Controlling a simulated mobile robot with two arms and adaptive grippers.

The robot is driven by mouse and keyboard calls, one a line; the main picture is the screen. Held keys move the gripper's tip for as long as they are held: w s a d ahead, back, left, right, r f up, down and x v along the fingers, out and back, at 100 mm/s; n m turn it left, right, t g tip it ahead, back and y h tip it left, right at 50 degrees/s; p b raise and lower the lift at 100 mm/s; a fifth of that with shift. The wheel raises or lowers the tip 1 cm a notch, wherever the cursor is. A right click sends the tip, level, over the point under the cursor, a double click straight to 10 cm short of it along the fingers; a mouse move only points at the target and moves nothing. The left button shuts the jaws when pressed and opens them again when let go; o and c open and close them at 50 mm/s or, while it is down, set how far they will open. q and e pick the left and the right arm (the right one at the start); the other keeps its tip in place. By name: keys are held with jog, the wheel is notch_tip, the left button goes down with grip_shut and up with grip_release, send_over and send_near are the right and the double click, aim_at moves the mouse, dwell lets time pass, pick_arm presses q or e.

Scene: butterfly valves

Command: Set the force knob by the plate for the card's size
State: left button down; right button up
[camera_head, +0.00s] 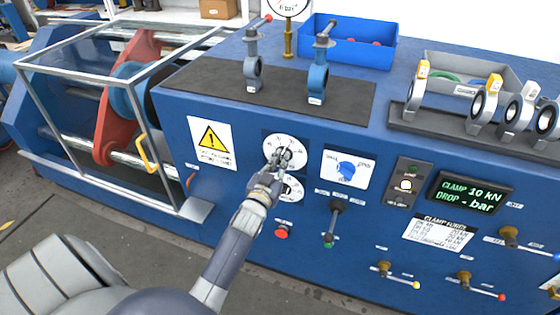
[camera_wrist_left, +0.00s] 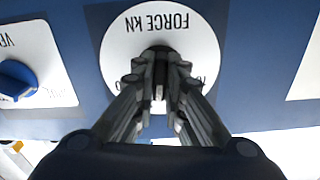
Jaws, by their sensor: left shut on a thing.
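My left gripper (camera_head: 281,158) is at the white round force dial (camera_head: 271,141) on the blue panel. In the left wrist view the dial (camera_wrist_left: 125,45) reads "FORCE KN" upside down. The fingers (camera_wrist_left: 160,75) are shut around the dark knob (camera_wrist_left: 160,51) at its centre and hide most of it and part of the scale. The display (camera_head: 471,193) reads "CLAMP 10 kN" and "DROP - bar". The white plate (camera_head: 438,233), headed "CLAMP FORCE", lists sizes and kN values too small to read surely. I cannot tell which thing is the card. My right gripper does not show.
A second white dial (camera_head: 293,190) sits just below. A blue knob (camera_head: 346,169) on a white plate is to the right, and a black lever (camera_head: 335,212) and red button (camera_head: 281,233) are lower. Two valves (camera_head: 318,80) stand on the black mat (camera_head: 207,83); a caged rig is left.

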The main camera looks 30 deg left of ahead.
pick_arm(q)
jog(key=m, duration=0.6)
jog(key=m+b, duration=0.1)
jog(key=m, duration=0.4)
jog(key=shift+m, duration=0.6)
jog(key=c, duration=1.7)
grip_release()
jog(key=shift+o, duration=0.2)
jog(key=v, duration=1.2)
